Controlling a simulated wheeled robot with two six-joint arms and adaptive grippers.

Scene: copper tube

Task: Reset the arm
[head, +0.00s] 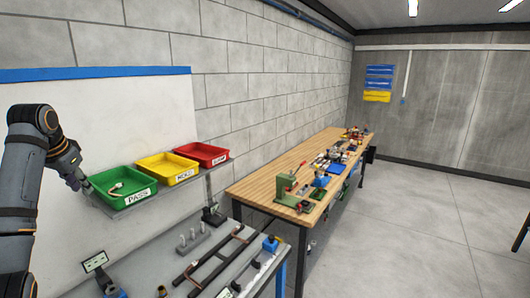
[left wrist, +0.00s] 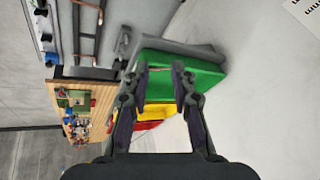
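My left gripper (head: 82,183) is at the left end of the shelf, beside the green tray (head: 142,196) labelled PASS. In the left wrist view my left gripper (left wrist: 160,80) is open, its two fingers apart with nothing held between them. The green tray (left wrist: 212,76) lies beyond the fingertips in that view. A small copper-coloured tube piece (head: 117,187) lies in the green tray. My right gripper is not in either view.
A yellow tray (head: 178,178) and a red tray (head: 218,161) stand on the shelf (head: 131,206) right of the green one. Below is a grey bench (head: 140,268) with fixtures. A wooden workbench (head: 252,187) with tools runs along the wall.

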